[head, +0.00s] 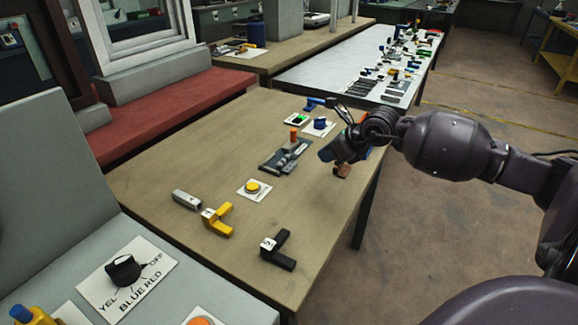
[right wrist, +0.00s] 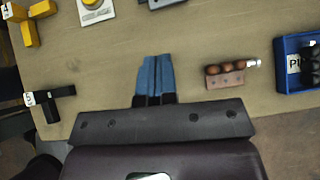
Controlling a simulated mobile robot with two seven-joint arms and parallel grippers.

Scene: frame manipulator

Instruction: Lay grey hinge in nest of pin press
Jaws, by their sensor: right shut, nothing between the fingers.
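A dark grey fixture (head: 286,156) lies on the wooden table in the head view, with lighter grey round parts on it and an orange-topped post at its far end. It looks like the pin press; I cannot tell whether the grey parts are a hinge in its nest. Its edge shows at the top of the right wrist view (right wrist: 158,3). My right gripper (head: 328,154) is over the table just right of the fixture. Its blue fingers (right wrist: 153,78) are shut and empty. My left gripper is not in view.
A brown hinge-like piece (right wrist: 226,76) with round knuckles and a blue labelled tray (right wrist: 282,68) lie right of my fingers. A yellow button (head: 253,188), yellow block (head: 218,218), grey bar (head: 186,200) and black block (head: 279,250) stand nearer. The table's right edge is close.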

